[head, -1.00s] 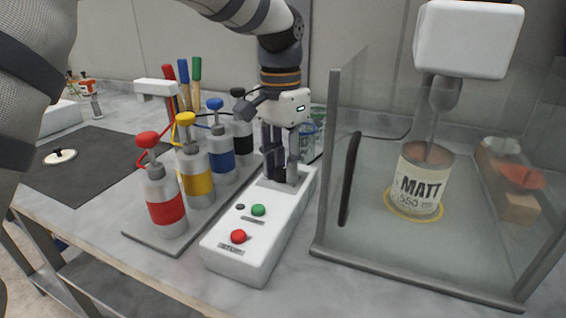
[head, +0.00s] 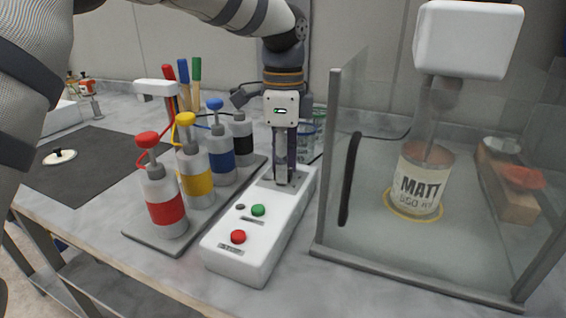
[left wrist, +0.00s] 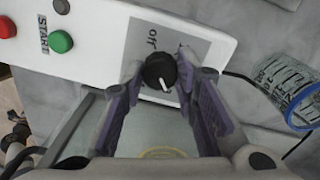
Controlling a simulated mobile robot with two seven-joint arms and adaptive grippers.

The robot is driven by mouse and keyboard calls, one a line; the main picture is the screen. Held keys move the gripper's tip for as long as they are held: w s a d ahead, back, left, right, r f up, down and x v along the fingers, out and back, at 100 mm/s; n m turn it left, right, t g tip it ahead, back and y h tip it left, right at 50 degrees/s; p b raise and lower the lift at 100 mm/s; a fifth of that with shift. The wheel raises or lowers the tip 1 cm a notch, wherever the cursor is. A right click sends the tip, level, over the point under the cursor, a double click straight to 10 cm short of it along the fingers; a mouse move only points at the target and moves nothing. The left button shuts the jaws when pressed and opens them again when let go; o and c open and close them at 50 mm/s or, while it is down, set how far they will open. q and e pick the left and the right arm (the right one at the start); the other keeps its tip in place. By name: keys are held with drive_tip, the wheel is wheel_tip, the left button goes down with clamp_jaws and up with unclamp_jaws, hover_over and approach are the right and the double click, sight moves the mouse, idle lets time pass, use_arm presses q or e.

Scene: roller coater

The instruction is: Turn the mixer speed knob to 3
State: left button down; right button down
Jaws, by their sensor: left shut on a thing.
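The white mixer control box (head: 236,262) lies on the bench in the head view, with a green button, a red button and a grey plate at its far end. The black speed knob (left wrist: 160,70) shows in the left wrist view, with its short white pointer towards the lower right. The plate (left wrist: 150,38) has an OFF mark beside the knob; the other marks are hidden or unreadable. My left gripper (left wrist: 160,72) has its purple fingers on both sides of the knob and is shut on it. In the head view the left gripper (head: 284,180) points straight down and hides the knob.
A glass-walled enclosure (head: 335,150) with a MATT can (head: 418,185) under the white mixer head (head: 468,40) stands close to the right. Pump bottles, including a red one (head: 164,205), stand close to the left. A glass jar (left wrist: 290,90) is near the box.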

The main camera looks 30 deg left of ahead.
use_arm(q)
drive_tip(key=shift+m, duration=0.6)
drive_tip(key=c, duration=1.2)
unclamp_jaws()
drive_tip(key=shift+c, duration=0.2)
wheel_tip(320, 180, up, 12)
drive_tip(key=shift+w, duration=0.2)
